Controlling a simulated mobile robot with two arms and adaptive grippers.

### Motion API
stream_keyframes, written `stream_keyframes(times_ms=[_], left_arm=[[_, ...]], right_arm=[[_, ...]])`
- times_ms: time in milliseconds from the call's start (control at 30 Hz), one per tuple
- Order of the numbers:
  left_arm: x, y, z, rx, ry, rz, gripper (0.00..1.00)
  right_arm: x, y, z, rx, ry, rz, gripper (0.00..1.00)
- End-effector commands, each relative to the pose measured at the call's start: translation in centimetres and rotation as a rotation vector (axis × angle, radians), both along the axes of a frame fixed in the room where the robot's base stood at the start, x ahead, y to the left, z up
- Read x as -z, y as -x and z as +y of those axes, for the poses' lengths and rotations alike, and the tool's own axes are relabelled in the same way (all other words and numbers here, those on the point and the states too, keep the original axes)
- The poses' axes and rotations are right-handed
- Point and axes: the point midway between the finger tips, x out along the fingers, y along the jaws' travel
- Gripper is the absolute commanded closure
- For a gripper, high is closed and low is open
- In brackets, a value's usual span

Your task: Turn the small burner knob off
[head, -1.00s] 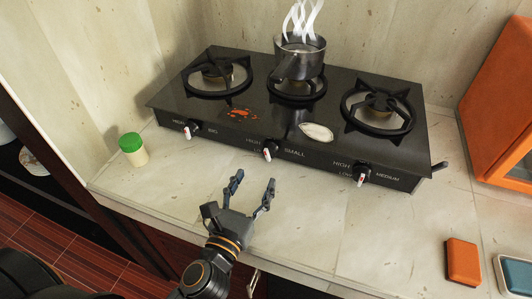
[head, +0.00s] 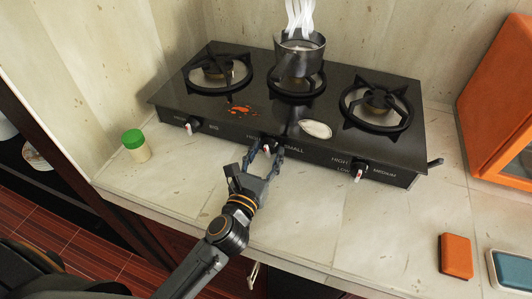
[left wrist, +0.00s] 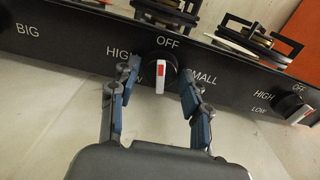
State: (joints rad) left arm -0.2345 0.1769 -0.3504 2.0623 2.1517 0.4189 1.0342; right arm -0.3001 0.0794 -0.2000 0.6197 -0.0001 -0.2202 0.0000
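The small burner knob (left wrist: 160,74) is a black dial with a white handle and a red mark, on the stove's front panel between the labels HIGH and SMALL, below OFF. Its handle looks nearly vertical in the left wrist view. It also shows in the head view (head: 267,149), partly covered. My left gripper (head: 265,154) is open, with one finger on either side of the knob; I cannot tell whether they touch it. It also shows in the left wrist view (left wrist: 159,84). My right gripper is not in view.
The black stove (head: 225,113) has a steaming pot (head: 301,54) on its middle burner. The big (head: 192,124) and medium (head: 358,171) burner knobs flank the small one. A green-lidded jar (head: 137,146) stands at left. The counter in front is mostly clear.

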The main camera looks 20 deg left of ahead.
Motion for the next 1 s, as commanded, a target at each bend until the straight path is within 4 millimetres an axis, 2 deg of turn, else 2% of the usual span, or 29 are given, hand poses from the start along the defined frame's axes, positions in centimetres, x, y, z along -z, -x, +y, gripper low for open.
stream_keyframes(times_ms=[33, 167, 333, 567, 933, 967, 1000], left_arm=[[0.0, 0.0, 0.0, 0.0, 0.0, 0.0, 0.7], [0.0, 0.0, 0.0, 0.0, 0.0, 0.0, 0.96], [-0.2, 0.0, 0.0, 0.0, -0.035, 0.0, 0.96], [-0.3, 0.0, 0.0, 0.001, -0.227, -0.007, 0.96], [0.0, 0.0, 0.0, 0.001, -0.269, -0.009, 0.96], [0.0, 0.0, 0.1, 0.001, -0.269, -0.009, 0.58], [0.0, 0.0, 0.1, 0.001, -0.269, -0.009, 0.5]], right_arm=[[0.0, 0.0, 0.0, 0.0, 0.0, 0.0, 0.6], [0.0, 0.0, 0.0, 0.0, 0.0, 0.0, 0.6], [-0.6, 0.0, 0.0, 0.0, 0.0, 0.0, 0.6], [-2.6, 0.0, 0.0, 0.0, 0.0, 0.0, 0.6], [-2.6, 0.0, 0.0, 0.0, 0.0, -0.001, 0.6], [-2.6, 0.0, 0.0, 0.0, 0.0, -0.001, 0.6], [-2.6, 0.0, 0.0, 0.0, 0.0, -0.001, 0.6]])
